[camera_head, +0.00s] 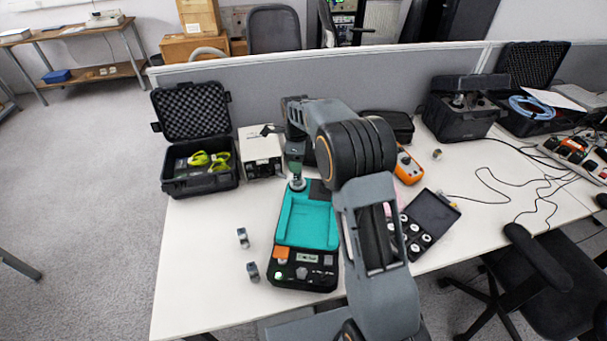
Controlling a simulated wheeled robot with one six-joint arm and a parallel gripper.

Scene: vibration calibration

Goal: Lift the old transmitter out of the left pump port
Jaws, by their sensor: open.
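A teal-topped device with a black front panel (308,219), which I take to be the pump, lies on the white table. My gripper (296,172) points down over the device's far left corner. It is open. A small pale round part (297,185) shows right under the fingertips at that corner. It may be the old transmitter in the left port, but it is too small to be sure. I cannot tell whether the fingers touch it. My arm hides part of the device's right side. Two small grey cylindrical parts stand on the table left of the device, one farther (242,237) and one nearer (253,272).
An open black case (201,180) and a cream box (261,152) stand behind left. An open case of round white parts (428,222) and an orange meter (408,168) are at right. The front left table (195,270) is clear.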

